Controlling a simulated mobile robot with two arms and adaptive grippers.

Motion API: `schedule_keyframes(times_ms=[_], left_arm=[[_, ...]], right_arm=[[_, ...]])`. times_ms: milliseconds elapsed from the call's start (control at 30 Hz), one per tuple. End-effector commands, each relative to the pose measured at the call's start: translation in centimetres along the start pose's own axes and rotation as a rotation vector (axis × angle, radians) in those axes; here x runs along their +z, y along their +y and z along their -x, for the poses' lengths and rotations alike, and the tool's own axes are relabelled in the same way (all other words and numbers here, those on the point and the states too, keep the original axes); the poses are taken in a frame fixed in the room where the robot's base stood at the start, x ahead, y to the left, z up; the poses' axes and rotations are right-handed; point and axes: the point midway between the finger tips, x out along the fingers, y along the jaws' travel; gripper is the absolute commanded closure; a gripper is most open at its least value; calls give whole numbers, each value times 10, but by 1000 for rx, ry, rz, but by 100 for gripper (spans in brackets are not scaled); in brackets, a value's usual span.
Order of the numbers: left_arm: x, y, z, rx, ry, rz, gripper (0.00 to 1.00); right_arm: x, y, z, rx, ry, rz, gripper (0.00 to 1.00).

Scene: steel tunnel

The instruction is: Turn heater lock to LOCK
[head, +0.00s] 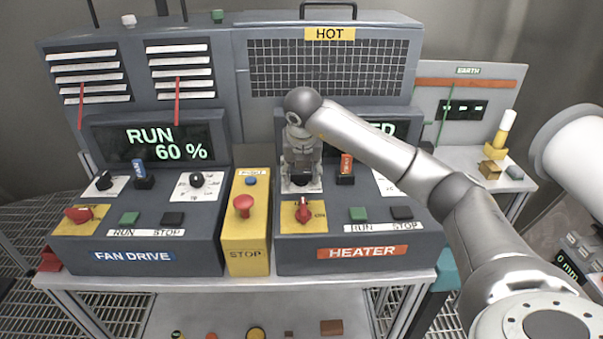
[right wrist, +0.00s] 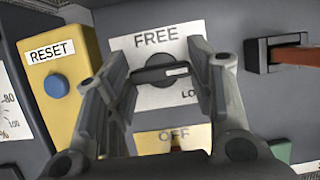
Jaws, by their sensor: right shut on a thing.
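The heater lock is a black knob (right wrist: 160,72) on a white plate (right wrist: 150,42) marked FREE at the top, with a partly hidden "LO" at the lower right. Its bar lies nearly level in the right wrist view, with a white mark at its right end. My right gripper (head: 302,168) reaches down onto it in the head view, hiding most of the plate there. In the right wrist view its fingers (right wrist: 160,68) stand on both sides of the knob, shut on its ends. My left gripper is not in view.
Below the lock is the red rotary switch (head: 303,212) on a yellow plate. A red-orange handle (head: 347,163) stands close on the right. The yellow stop box (head: 246,230) with its red button is on the left. My right arm partly hides the heater display (head: 380,130).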

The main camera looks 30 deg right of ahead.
Motion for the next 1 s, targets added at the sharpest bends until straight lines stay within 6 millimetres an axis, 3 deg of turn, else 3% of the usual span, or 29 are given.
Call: schedule_keyframes(times_ms=[500, 533, 700, 1000], left_arm=[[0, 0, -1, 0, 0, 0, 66], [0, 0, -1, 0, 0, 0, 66], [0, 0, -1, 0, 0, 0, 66], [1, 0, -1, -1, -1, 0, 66]], right_arm=[[2, 0, 1, -7, -3, -23, 74], [2, 0, 1, -7, -3, -23, 49], [1, 0, 1, -7, -2, -21, 29], [0, 0, 1, -7, -1, -19, 29]])
